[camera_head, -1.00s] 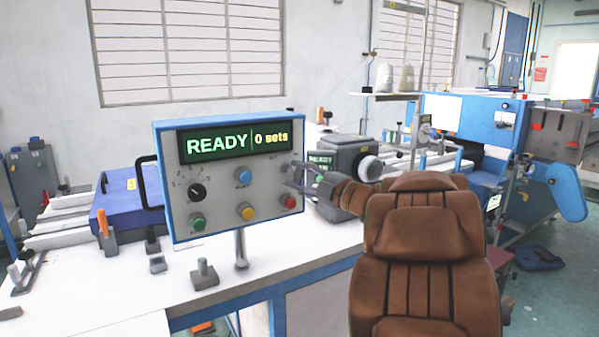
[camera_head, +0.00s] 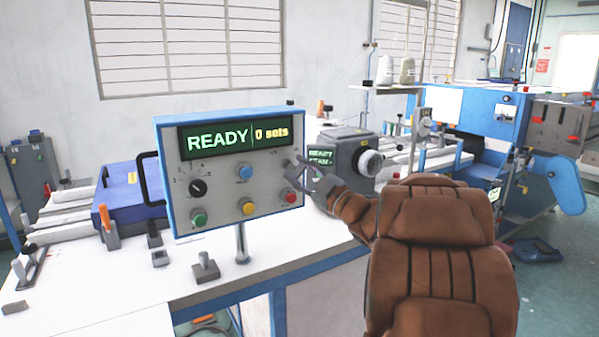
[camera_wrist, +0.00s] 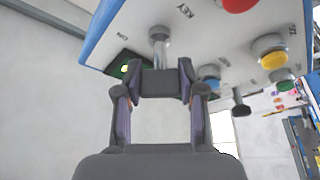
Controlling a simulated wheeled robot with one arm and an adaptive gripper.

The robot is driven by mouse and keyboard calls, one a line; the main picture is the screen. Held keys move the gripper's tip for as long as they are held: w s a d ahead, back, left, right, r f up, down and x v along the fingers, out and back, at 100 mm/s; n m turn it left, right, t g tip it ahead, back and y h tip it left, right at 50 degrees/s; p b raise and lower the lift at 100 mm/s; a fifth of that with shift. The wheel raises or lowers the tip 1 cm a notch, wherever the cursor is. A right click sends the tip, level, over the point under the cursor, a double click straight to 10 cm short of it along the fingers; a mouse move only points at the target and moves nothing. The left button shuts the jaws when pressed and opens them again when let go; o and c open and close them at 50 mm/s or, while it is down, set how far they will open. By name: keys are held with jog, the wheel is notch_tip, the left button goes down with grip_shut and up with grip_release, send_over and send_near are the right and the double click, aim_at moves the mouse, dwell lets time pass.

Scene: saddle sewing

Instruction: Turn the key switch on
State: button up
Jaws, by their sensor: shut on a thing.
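The key switch (camera_wrist: 158,38) is a silver round post marked KEY on the grey control panel. In the wrist view my gripper (camera_wrist: 160,83) is shut at the post's outer end, its two fingers on either side of a dark block there. In the head view my gripper (camera_head: 297,168) is at the panel's right side and covers most of the switch. The control panel (camera_head: 218,170) has a blue frame and a lit display (camera_head: 235,138) reading "READY" and "0 sets". The key's turn angle cannot be made out.
Near the switch are a red button (camera_head: 290,196), a yellow button (camera_head: 249,208), a blue button (camera_head: 244,172), a green button (camera_head: 199,219) and a black selector knob (camera_head: 198,187). The panel stands on a white table (camera_head: 110,290). A grey machine (camera_head: 345,150) stands behind my gripper.

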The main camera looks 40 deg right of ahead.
jog(key=o, duration=1.2)
jog(key=shift+c, duration=0.2)
jog(key=shift+s, duration=0.1)
jog(key=v, duration=1.2)
